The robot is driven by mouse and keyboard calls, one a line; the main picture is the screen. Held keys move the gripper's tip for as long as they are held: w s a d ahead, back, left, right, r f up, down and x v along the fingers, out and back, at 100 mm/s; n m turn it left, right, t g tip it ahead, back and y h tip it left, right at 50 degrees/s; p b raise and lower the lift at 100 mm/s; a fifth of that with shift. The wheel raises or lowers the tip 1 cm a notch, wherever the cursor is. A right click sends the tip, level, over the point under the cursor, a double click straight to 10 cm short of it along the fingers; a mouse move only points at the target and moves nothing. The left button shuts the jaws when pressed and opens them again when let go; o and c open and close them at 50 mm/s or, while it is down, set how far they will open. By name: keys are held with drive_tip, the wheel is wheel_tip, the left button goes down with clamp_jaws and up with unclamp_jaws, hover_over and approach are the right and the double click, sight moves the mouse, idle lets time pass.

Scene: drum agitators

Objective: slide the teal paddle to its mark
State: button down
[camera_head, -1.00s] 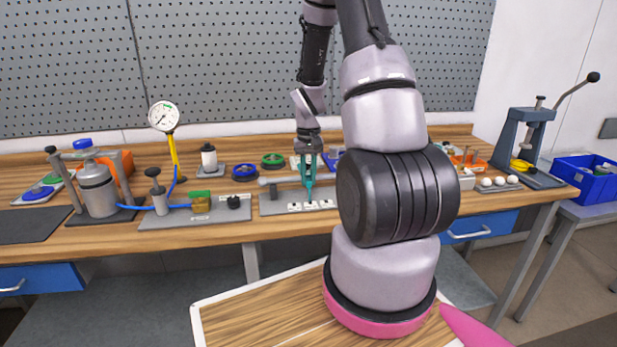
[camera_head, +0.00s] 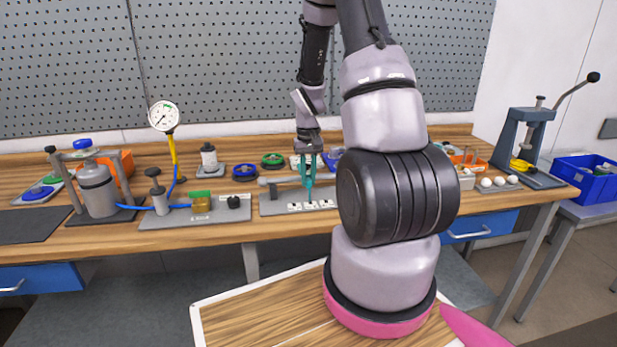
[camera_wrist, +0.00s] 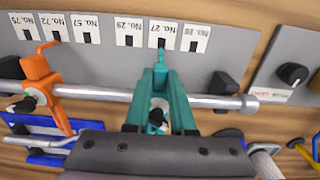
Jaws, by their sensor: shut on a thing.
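The teal paddle (camera_wrist: 161,72) sits on a horizontal metal rod (camera_wrist: 100,94) in the wrist view. Its narrow pointer reaches up to the label reading No. 27 (camera_wrist: 162,30), close to that label's dark mark. My gripper (camera_wrist: 160,90) has teal fingers on both sides of the paddle and is shut on it. The similar colours make the edge between fingers and paddle hard to tell. In the head view my gripper (camera_head: 308,185) is over the rod's grey base plate (camera_head: 272,207), and the paddle cannot be told apart there.
An orange paddle (camera_wrist: 38,70) is on the same rod to the left in the wrist view. Several other numbered labels line the plate, including No. 29 (camera_wrist: 129,30) and No. 88 (camera_wrist: 193,37). The rod ends in a collar (camera_wrist: 249,104) at right. A black knob (camera_wrist: 293,74) lies beyond.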

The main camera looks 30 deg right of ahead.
drive_tip(key=a, duration=0.1)
drive_tip(key=w+a, duration=0.1)
drive_tip(key=a, duration=0.2)
drive_tip(key=shift+w+a, duration=0.25)
drive_tip(key=shift+a, duration=0.15)
drive_tip(key=c, duration=0.8)
unclamp_jaws()
drive_tip(key=shift+o, duration=0.2)
drive_tip(key=shift+r, duration=0.1)
wheel_tip(320, 180, up, 11)
